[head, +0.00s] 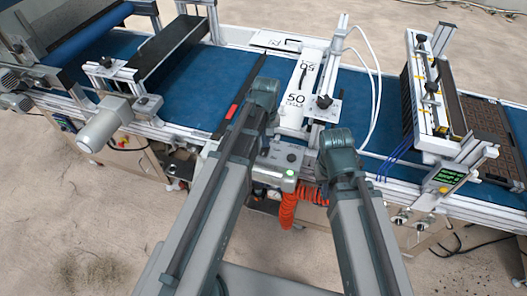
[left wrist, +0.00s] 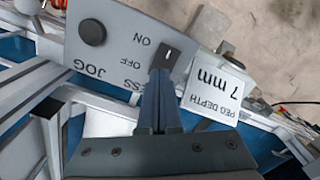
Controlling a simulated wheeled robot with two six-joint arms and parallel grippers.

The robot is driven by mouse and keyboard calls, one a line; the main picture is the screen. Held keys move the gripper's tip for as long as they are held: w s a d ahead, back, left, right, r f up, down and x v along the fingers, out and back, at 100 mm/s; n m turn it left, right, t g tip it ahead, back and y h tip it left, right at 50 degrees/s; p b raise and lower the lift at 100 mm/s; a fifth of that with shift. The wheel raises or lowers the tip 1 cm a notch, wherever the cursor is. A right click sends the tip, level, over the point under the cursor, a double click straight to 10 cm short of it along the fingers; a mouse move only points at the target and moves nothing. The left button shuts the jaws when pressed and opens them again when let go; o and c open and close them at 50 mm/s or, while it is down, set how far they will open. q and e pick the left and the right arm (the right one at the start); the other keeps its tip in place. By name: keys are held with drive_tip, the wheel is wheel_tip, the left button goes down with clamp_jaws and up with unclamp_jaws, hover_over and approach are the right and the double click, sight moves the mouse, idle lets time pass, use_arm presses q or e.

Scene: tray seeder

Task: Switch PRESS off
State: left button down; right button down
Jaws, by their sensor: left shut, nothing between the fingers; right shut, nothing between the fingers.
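The grey control box (head: 280,155) stands at the near edge of the machine, between my arms. In the left wrist view its panel (left wrist: 120,50) carries upside-down lettering: ON, OFF, a partly covered PRESS label and JOG. The black PRESS switch (left wrist: 169,50) has a small white mark. A round black JOG button (left wrist: 92,31) is to its left. My left gripper (left wrist: 163,76) is shut and empty, its fingertips at the switch and covering its lower part. Whether they touch, and the switch's exact position, I cannot tell. My right gripper's fingers are hidden in the head view.
A white card reading PEG DEPTH 7 mm (left wrist: 215,88) is right of the panel. The blue conveyor belt (head: 195,95) runs behind the box. Orange coiled hose (head: 290,208) hangs below it. A green display (head: 447,176) is at the right.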

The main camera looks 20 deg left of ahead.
use_arm(q)
drive_tip(key=shift+f, duration=0.2)
wheel_tip(320, 180, up, 7)
drive_tip(key=p, duration=0.6)
drive_tip(key=shift+p, duration=0.4)
idle(0.4)
drive_tip(key=s+d+f+m+y+b, duration=0.1)
drive_tip(key=s+d+f+m+b, duration=0.2)
drive_tip(key=s+d+m, duration=0.6)
drive_tip(key=s+d, duration=0.1)
drive_tip(key=s, duration=0.4)
drive_tip(key=shift+s+d, duration=0.15)
drive_tip(key=shift+d, duration=0.1)
